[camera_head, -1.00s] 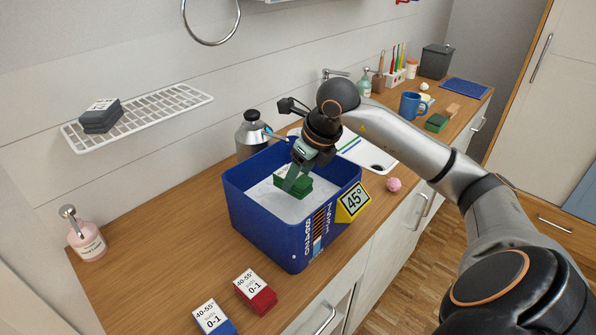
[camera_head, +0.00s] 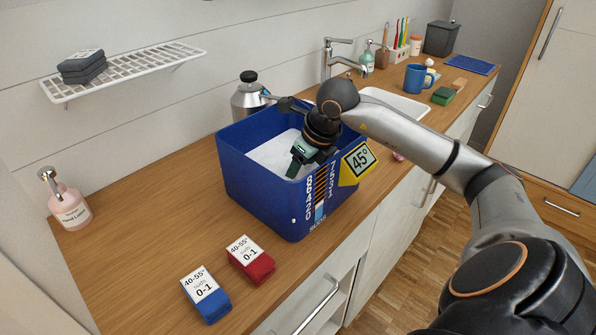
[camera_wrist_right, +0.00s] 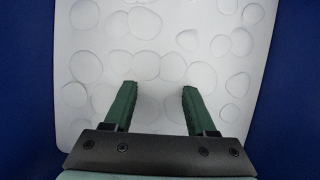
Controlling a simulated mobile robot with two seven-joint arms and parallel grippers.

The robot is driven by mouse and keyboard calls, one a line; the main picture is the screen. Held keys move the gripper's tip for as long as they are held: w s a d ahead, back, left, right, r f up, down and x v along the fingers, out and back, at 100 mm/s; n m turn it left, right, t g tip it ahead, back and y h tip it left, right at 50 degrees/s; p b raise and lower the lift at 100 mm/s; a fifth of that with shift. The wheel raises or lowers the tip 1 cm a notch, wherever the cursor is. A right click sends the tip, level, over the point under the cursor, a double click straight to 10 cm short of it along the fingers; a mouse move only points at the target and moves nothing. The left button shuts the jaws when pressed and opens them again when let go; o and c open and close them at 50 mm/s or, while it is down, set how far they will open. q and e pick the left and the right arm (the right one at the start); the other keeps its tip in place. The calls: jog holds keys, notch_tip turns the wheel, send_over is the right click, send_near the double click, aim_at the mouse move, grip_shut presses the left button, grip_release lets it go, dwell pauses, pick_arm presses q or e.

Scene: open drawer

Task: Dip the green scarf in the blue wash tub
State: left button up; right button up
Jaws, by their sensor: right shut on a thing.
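The blue wash tub (camera_head: 262,195) stands on the wooden counter, with white bubbly suds inside. Its front has a 0 to 8 "SUDS" scale and a yellow 45° sign (camera_head: 358,163). My right gripper (camera_head: 298,165) reaches down inside the tub, its fingers at the white surface. In the right wrist view its two green fingers (camera_wrist_right: 154,100) stand apart, with white suds between and beyond them. My left gripper is not in view.
Red (camera_head: 250,260) and blue (camera_head: 206,295) labelled folded cloths lie on the front counter. A pink lotion bottle (camera_head: 70,207) stands left. A metal flask (camera_head: 248,97) and the faucet (camera_head: 337,60) stand behind the tub. A blue mug (camera_head: 416,78) stands right. Counter left of the tub is clear.

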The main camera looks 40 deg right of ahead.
jog(key=shift+w+a+p, duration=0.35)
jog(key=shift+a+p, duration=0.05)
dwell(0.5)
jog(key=shift+s+d+b, duration=0.35)
jog(key=shift+d+b, duration=0.05)
jog(key=shift+b, duration=0.1)
jog(key=shift+s+d, duration=0.1)
jog(key=shift+d, duration=0.05)
jog(key=shift+s+d+b, duration=0.3)
jog(key=shift+b, duration=0.2)
jog(key=shift+w, duration=0.1)
